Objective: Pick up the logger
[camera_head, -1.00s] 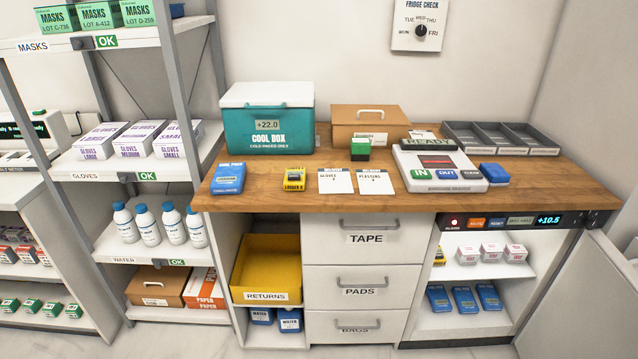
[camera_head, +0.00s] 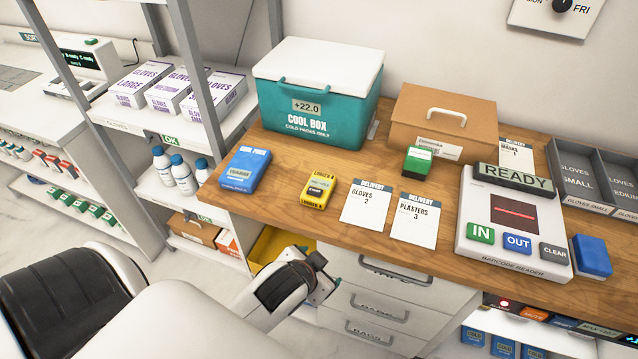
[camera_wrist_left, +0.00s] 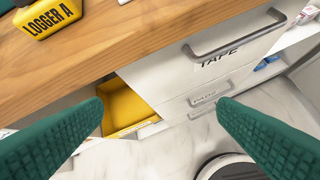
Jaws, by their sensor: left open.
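The logger (camera_head: 318,190) is a small yellow block with a dark label, lying on the wooden counter between the blue pack and the gloves delivery card. In the left wrist view the logger (camera_wrist_left: 50,17) shows at the top left, cut by the frame edge, with "LOGGER A" on its front. My left gripper (camera_head: 318,275) is in front of the counter edge, below and apart from the logger. In the left wrist view its two green fingers (camera_wrist_left: 160,112) are wide apart with nothing between them. My right gripper is not in view.
A blue pack (camera_head: 245,169) lies left of the logger and a gloves card (camera_head: 366,204) right of it. The cool box (camera_head: 316,93) stands behind. The counter (camera_head: 290,165) overhangs the yellow returns bin (camera_wrist_left: 150,104) and the tape drawer (camera_wrist_left: 228,58). A barcode reader (camera_head: 515,220) sits right.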

